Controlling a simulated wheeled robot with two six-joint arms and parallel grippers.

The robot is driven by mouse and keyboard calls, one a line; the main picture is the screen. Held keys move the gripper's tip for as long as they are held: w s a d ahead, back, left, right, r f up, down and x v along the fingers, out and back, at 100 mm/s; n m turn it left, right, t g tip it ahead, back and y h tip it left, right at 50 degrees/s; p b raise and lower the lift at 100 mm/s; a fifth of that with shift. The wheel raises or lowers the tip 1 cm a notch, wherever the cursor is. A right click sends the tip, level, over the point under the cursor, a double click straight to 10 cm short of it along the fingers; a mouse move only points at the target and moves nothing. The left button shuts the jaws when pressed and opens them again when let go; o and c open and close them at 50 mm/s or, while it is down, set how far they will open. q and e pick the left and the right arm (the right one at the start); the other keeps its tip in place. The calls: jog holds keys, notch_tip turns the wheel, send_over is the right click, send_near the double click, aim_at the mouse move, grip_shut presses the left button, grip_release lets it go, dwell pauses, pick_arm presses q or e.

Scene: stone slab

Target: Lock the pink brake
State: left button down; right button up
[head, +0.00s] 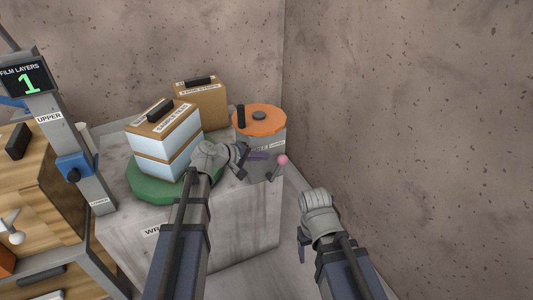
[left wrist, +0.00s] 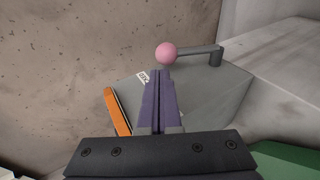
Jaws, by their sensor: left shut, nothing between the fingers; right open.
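The pink brake knob (head: 282,160) sits on the end of a short grey lever on the grey housing (head: 262,165) with the orange round top (head: 262,117). In the left wrist view the pink knob (left wrist: 166,54) shows just beyond my fingertips, its grey lever (left wrist: 205,51) running right to a post. My left gripper (head: 266,156) is shut and empty, its purple fingers pointing at the knob; whether they touch it I cannot tell. My right gripper (head: 301,245) is low at the right, away from the brake; its fingers are mostly hidden behind its wrist.
A stone slab block (head: 235,225) carries the housing, a green turntable (head: 145,188) with a wrapped box (head: 165,145), and a brown box (head: 205,105) behind. A post with a display (head: 28,78) stands at left. The concrete wall (head: 420,120) is close on the right.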

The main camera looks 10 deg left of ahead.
pick_arm(q)
jog(key=p+v, duration=0.3)
jog(key=v, duration=0.5)
jog(key=shift+d+r+p, duration=0.15)
jog(key=shift+r+p, duration=0.15)
jog(key=shift+p, duration=0.1)
jog(key=s+d+r+m+g+y+p, duration=0.3)
jog(key=s+d+m+g+p, duration=0.3)
jog(key=s+d+p, duration=0.45)
jog(key=s+r+m+g+y+p, duration=0.1)
jog(key=s+r+m+y+p, duration=0.1)
jog(key=s+m+y+p, duration=0.1)
jog(key=s+d+r+m+g+y+p, duration=0.1)
jog(key=s+r+m+g+y+p, duration=0.1)
jog(key=s+p, duration=0.4)
jog(key=shift+s+d+r+m+y, duration=0.25)
jog(key=shift+s+r+m+y, duration=0.15)
jog(key=shift+s+r+y, duration=0.4)
jog(key=shift+f, duration=0.15)
